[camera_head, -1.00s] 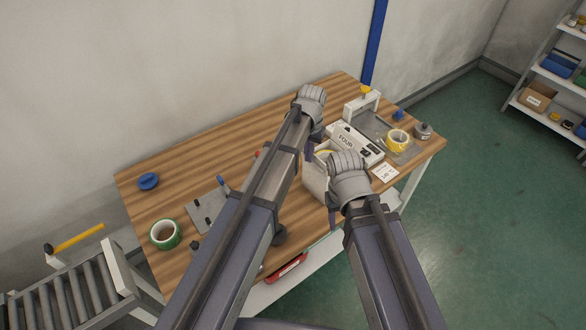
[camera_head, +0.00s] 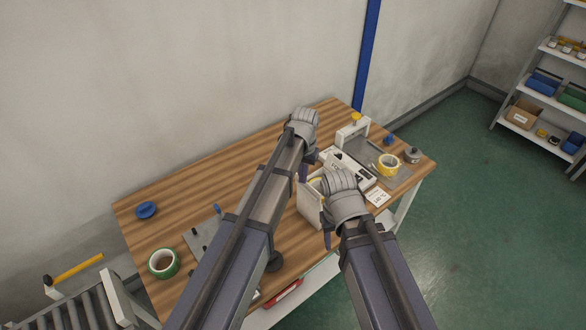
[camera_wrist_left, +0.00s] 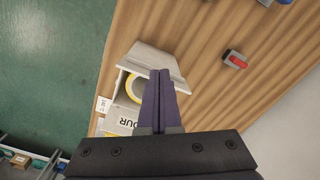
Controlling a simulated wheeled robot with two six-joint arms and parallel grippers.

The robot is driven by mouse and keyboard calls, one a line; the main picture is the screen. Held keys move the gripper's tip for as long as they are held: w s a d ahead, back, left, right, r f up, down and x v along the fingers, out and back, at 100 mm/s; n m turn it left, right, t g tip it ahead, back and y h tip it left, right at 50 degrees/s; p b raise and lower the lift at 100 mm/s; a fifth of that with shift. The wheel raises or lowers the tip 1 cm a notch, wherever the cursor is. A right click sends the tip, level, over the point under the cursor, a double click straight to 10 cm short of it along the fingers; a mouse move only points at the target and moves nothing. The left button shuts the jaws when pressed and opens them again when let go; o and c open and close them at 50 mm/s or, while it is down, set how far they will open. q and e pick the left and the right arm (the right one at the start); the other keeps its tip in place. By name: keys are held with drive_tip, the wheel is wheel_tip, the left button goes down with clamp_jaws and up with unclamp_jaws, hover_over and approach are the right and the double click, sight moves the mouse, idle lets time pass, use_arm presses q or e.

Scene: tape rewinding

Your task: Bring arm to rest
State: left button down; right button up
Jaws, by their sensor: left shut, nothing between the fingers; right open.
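My left gripper (camera_head: 306,166) is mostly hidden behind its own wrist in the head view, above the back part of the bench. In the left wrist view its two dark fingers (camera_wrist_left: 160,76) are pressed together with nothing between them. They overlap the edge of a pale open box (camera_wrist_left: 124,82) with a yellow roll (camera_wrist_left: 134,88) inside; contact cannot be told. My right gripper (camera_head: 327,237) is open, lower and to the right, beside the same box (camera_head: 309,204). Its wrist hides most of it.
The wooden bench (camera_head: 180,222) holds a green tape roll (camera_head: 163,264), a blue disc (camera_head: 147,210) and a grey plate at left. A yellow roll (camera_head: 388,164) lies on the right plate. A red-and-grey piece (camera_wrist_left: 235,60) shows in the wrist view. A roller conveyor (camera_head: 80,305) stands at front left.

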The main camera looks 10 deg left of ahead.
use_arm(q)
drive_tip(key=s+f+b, duration=0.3)
drive_tip(key=s, duration=0.8)
drive_tip(key=s+f+y+b, duration=0.1)
drive_tip(key=s+f+b, duration=0.2)
drive_tip(key=s, duration=0.7)
drive_tip(key=shift+s+a+f+m+b, duration=0.3)
drive_tip(key=shift+s+f+m, duration=0.05)
drive_tip(key=shift+f+m, duration=0.1)
use_arm(e)
wheel_tip(320, 180, down, 7)
